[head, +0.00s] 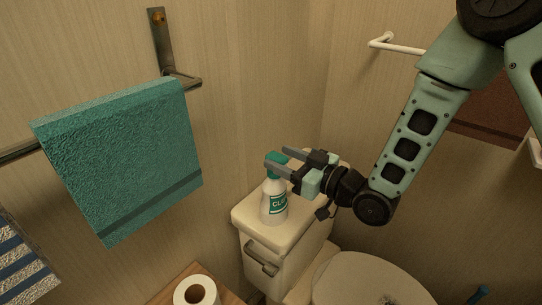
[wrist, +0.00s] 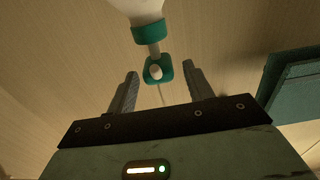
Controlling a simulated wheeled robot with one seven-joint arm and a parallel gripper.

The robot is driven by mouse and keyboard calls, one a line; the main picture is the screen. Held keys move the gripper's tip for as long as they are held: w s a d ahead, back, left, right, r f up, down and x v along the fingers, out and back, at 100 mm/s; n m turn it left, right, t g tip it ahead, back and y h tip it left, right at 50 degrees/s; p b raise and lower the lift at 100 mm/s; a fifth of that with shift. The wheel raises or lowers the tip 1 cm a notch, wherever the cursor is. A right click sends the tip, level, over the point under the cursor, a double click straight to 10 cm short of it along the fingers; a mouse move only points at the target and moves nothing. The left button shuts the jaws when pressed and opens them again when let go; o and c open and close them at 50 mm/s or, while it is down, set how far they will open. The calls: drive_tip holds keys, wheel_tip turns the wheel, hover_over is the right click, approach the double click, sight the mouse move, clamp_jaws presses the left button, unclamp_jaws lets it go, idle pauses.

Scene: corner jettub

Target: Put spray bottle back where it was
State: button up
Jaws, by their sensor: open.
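The spray bottle (head: 273,205), white with a teal head and a teal label, stands upright on the toilet tank lid (head: 246,219) in the head view. My gripper (head: 278,161) is open at the height of the bottle's head, its fingers pointing left. In the wrist view the bottle (wrist: 150,45) appears upside down, with its teal nozzle between and just beyond the tips of my open gripper (wrist: 160,82). I see a gap on both sides of the nozzle there. The bottle's far side is hidden.
A teal towel (head: 125,155) hangs on a wall bar at left. A toilet paper roll (head: 197,292) stands on a wooden surface below. The closed toilet lid (head: 365,280) is right of the tank. Walls meet in a corner behind the tank.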

drive_tip(key=s+d+m+g+h, duration=0.1)
drive_tip(key=s+d+g+h, duration=0.2)
drive_tip(key=s, duration=0.6)
drive_tip(key=s+d+m+g+h, duration=0.1)
drive_tip(key=s+d+g+h, duration=0.3)
drive_tip(key=s, duration=0.5)
drive_tip(key=s+d+r+g+h+b, duration=0.1)
drive_tip(key=s+d+g+h, duration=0.2)
drive_tip(key=s+h, duration=0.3)
drive_tip(key=s+g, duration=0.1)
drive_tip(key=s, duration=0.3)
drive_tip(key=shift+d+m+h, duration=0.3)
drive_tip(key=shift+d+m, duration=0.05)
drive_tip(key=shift+m, duration=0.05)
wheel_tip(320, 180, up, 2)
drive_tip(key=shift+p, duration=0.85)
drive_tip(key=shift+c, duration=0.3)
